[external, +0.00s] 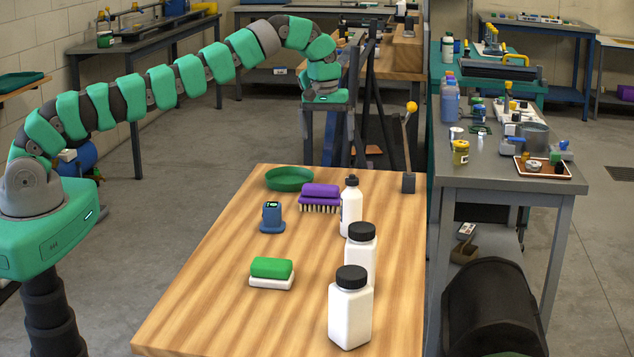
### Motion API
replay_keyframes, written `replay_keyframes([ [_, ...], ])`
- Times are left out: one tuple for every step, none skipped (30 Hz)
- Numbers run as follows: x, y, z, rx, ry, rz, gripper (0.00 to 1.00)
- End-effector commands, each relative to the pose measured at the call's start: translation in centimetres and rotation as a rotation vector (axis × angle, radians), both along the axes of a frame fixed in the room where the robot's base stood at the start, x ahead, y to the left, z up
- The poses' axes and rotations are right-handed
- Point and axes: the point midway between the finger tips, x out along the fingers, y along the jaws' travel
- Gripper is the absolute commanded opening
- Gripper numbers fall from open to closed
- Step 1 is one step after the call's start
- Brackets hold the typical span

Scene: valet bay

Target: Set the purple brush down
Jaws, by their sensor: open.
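The purple brush (321,190) rests on the wooden table (225,275) near its far end, bristles down and purple back up. My arm reaches over from the left and bends down beyond the brush in the picture. My gripper (328,150) is open and empty, pointing down above the brush and apart from it. Its fingertips are dark and hard to make out against the background.
A green dish (289,179) is behind the brush, a blue device (272,217) to its left. White bottles (350,210) (360,250) (350,310) line the right side. A green-and-white block (271,273) lies in front. The table's left front is clear.

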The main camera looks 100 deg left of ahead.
Motion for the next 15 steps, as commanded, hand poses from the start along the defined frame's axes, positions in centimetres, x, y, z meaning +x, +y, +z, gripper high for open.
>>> replay_keyframes([
  [0.9, -1.0, 2.1, 0.018, -0.025, -0.036, 1.00],
  [1.4, -1.5, 3.3, 0.031, -0.043, -0.057, 1.00],
  [2.0, -2.2, 4.7, 0.046, -0.063, -0.089, 1.00],
  [2.4, -2.8, 5.7, 0.056, -0.077, -0.110, 1.00],
  [2.8, -3.4, 6.9, 0.068, -0.093, -0.133, 1.00],
  [3.3, -4.2, 8.4, 0.085, -0.116, -0.163, 1.00],
  [3.7, -4.8, 9.4, 0.096, -0.130, -0.185, 1.00],
  [3.9, -5.4, 10.5, 0.108, -0.145, -0.207, 1.00],
  [4.3, -6.3, 12.0, 0.124, -0.165, -0.237, 1.00],
  [4.6, -6.9, 13.0, 0.136, -0.180, -0.259, 1.00],
  [4.9, -7.5, 14.1, 0.149, -0.196, -0.280, 1.00],
  [5.1, -8.5, 15.6, 0.165, -0.215, -0.310, 1.00],
  [5.3, -9.2, 16.5, 0.176, -0.229, -0.332, 1.00],
  [5.4, -9.9, 17.7, 0.190, -0.244, -0.354, 1.00],
  [5.6, -10.8, 19.2, 0.209, -0.267, -0.381, 1.00],
])
